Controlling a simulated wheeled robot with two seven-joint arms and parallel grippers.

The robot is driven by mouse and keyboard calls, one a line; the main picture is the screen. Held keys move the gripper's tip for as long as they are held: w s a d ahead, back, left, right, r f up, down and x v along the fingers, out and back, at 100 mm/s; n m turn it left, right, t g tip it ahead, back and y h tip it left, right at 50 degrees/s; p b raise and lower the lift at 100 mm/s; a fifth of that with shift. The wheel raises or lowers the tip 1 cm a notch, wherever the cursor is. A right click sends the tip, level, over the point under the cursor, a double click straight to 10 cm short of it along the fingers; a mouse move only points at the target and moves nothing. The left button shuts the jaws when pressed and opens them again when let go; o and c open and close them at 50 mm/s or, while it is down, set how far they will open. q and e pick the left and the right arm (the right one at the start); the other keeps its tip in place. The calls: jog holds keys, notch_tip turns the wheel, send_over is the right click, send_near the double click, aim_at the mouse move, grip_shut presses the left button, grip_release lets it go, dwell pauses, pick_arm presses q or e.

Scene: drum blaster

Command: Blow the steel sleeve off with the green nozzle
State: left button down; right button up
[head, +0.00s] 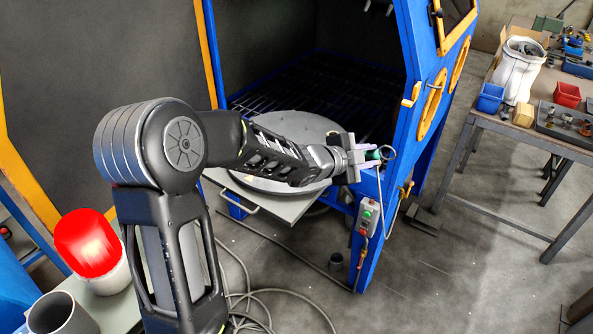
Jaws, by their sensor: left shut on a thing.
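My left gripper (362,159) reaches in from the left over the front of the blue blast cabinet, beside its right door post. A thin hose (391,153) loops from near the nozzle and hangs down at the door post. I cannot make out a steel sleeve on the round turntable (290,123); my arm covers part of the plate. My right gripper is not in view.
The cabinet's blue post with a control box (369,217) stands close to my left gripper. A bench (520,130) with bins and parts is at right. A red-topped white bucket (110,270) and a grey cylinder (60,315) are at lower left. Hoses lie on the floor.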

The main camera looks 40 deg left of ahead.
pick_arm(q)
jog(key=shift+s+a, duration=0.5)
jog(key=shift+s, duration=0.05)
jog(key=shift+w, duration=0.1)
jog(key=shift+w+d, duration=0.35)
jog(key=shift+d, duration=0.1)
jog(key=shift+w+d+b, duration=0.2)
jog(key=shift+b, duration=0.15)
dwell(0.3)
jog(key=shift+s+d+b, duration=0.25)
jog(key=shift+b, duration=0.2)
jog(key=shift+s+d+b, duration=0.35)
